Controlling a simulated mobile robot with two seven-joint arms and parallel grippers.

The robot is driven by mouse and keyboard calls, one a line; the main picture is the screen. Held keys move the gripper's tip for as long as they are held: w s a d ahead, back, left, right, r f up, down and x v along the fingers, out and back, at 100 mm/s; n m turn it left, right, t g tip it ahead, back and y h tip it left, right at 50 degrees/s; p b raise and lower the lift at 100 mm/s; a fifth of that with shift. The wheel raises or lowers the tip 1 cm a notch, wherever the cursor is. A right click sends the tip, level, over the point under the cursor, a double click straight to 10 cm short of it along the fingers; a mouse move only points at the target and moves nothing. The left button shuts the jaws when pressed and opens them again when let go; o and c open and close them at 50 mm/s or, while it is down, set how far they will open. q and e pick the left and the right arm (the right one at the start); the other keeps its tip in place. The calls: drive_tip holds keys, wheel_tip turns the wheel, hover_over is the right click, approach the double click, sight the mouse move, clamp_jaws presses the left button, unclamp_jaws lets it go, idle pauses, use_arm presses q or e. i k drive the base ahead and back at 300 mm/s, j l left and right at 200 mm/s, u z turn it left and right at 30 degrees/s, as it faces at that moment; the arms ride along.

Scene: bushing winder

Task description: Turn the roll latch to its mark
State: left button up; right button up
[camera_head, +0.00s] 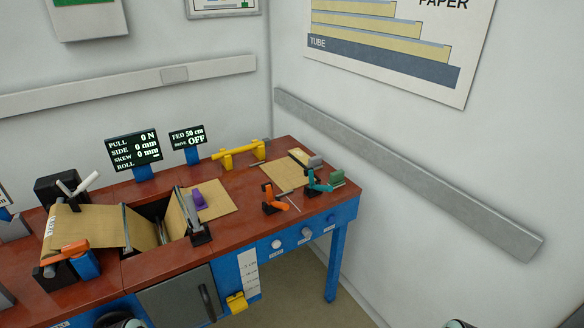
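A roll of brown paper (58,228) sits on a dark stand at the left of the bench, its web running right over a bar. In front of it, an orange lever (75,248) on a blue block (87,265) looks like the roll latch. The lever lies roughly level; any mark beside it is too small to make out. A white crossed handle (78,185) stands behind the roll on a black block. Neither gripper can be made out; only rounded dark parts of my arms show at the bottom edge, apart from the bench.
The red-brown bench (160,265) has a dark well in its middle. Two displays (134,150) stand at the back; one reads feed 50 cm, drive OFF. Orange (270,199) and teal (318,182) levers stand at the right. A grey door (180,298) is in front.

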sight(78, 249)
drive_tip(key=u, duration=1.7)
drive_tip(key=i+l, duration=0.1)
drive_tip(key=l, duration=0.25)
